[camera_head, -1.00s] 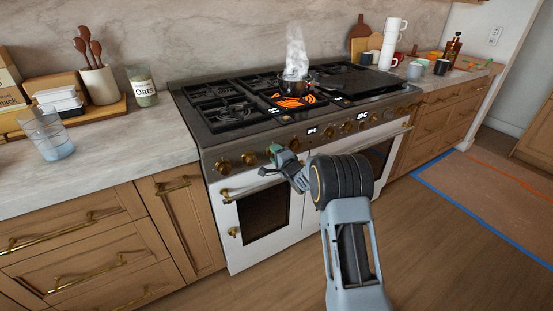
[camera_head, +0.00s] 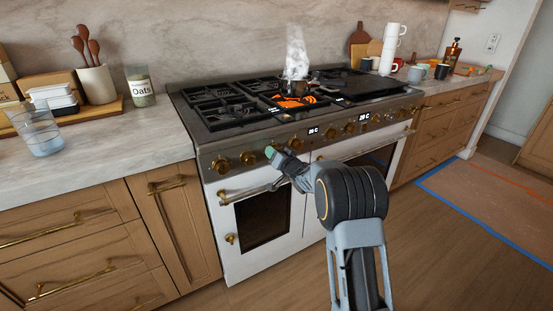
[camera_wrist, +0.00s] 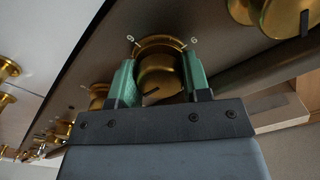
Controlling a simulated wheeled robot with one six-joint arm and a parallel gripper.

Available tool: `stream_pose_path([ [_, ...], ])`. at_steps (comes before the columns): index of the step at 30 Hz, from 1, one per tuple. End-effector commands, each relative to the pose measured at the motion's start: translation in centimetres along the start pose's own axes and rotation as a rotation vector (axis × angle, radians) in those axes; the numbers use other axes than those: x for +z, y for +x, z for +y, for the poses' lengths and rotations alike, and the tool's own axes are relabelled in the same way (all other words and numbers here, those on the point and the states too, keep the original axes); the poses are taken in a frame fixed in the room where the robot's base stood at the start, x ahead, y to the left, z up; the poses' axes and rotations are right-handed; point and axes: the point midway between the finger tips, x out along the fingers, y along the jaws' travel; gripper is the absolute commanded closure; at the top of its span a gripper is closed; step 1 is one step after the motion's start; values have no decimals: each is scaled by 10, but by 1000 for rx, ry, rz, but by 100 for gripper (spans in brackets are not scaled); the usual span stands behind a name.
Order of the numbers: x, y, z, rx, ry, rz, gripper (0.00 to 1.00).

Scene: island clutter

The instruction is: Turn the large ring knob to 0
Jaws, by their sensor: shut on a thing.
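The brass ring knob (camera_wrist: 158,72) on the stove's front panel shows in the wrist view, with a curved brass ring behind its top. A black line on the knob points down-left in that picture. Small white marks stand beside the ring, one that looks like a 6 at its right; the left one is hard to read. My gripper (camera_wrist: 159,62) has a green finger on each side of the knob and is shut on it. In the head view my gripper (camera_head: 271,152) is at the panel and hides this knob.
Neighbouring brass knobs (camera_head: 248,158) line the panel on both sides. An oven handle (camera_head: 245,192) runs just below my gripper. The floor in front is clear.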

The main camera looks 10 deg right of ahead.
Motion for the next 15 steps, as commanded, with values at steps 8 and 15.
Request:
stream_pose_path([
  [8,3,0,2,0,-262,1,80],
  [15,3,0,3,0,-489,0,80],
])
